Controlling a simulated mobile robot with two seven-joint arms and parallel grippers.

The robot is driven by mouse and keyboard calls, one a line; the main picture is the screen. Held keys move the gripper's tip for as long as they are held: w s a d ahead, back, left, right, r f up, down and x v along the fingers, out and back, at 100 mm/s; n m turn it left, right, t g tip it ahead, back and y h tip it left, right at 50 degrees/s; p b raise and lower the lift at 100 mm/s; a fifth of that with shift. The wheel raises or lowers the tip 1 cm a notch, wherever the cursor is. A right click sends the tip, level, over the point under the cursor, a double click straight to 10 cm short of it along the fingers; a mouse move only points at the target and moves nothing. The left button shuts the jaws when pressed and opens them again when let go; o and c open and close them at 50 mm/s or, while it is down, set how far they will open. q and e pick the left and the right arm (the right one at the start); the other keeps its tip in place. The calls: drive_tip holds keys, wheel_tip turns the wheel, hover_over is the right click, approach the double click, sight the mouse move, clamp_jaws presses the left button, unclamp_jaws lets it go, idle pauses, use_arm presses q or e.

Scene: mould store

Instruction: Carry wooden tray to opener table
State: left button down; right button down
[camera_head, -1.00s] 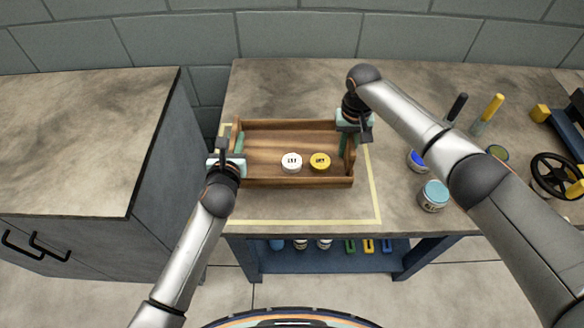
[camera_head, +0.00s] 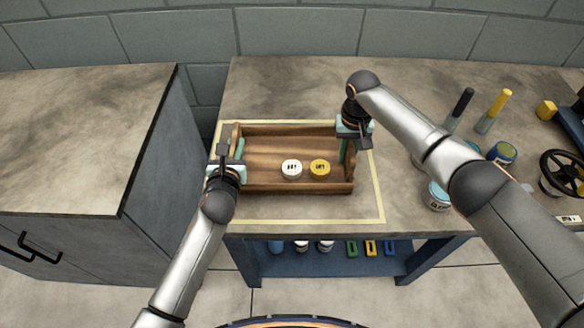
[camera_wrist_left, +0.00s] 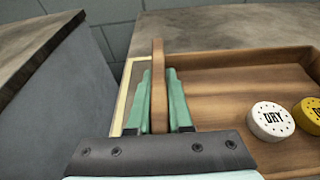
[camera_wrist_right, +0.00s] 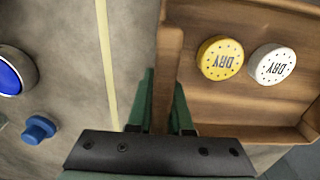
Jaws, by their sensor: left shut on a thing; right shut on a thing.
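The wooden tray (camera_head: 262,186) is over the yellow-outlined area of the table (camera_head: 300,90); whether it touches the top I cannot tell. It holds a white round tin (camera_head: 292,169) and a yellow round tin (camera_head: 320,168), both marked DRY in the right wrist view. My left gripper (camera_head: 228,168) is shut on the tray's left end wall, seen between its green fingers in the left wrist view (camera_wrist_left: 158,95). My right gripper (camera_head: 350,140) is shut on the right end wall, which also shows in the right wrist view (camera_wrist_right: 167,90).
A cabinet (camera_head: 80,130) stands left, across a gap. To the tray's right are a light-blue-topped jar (camera_head: 439,196), a blue-topped jar (camera_head: 502,153), upright handled tools (camera_head: 493,110) and a black handwheel (camera_head: 562,170). The table behind the tray is clear.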

use_arm(q)
drive_tip(key=shift+f, duration=0.45)
use_arm(e)
drive_tip(key=shift+f, duration=0.35)
use_arm(q)
drive_tip(key=c, duration=1.3)
unclamp_jaws()
drive_tip(key=shift+f+b, duration=0.15)
drive_tip(key=shift+b, duration=0.15)
use_arm(e)
drive_tip(key=c, duration=1.3)
unclamp_jaws()
drive_tip(key=shift+d+f, duration=0.1)
drive_tip(key=shift+f, duration=0.05)
use_arm(q)
drive_tip(key=shift+o, duration=0.8)
use_arm(e)
drive_tip(key=shift+o, duration=0.8)
use_arm(q)
drive_tip(key=o, duration=0.3)
drive_tip(key=shift+r, duration=0.2)
use_arm(e)
drive_tip(key=o, duration=0.3)
wheel_tip(320, 180, up, 12)
drive_tip(key=shift+r, duration=0.15)
use_arm(q)
drive_tip(key=v, duration=1.2)
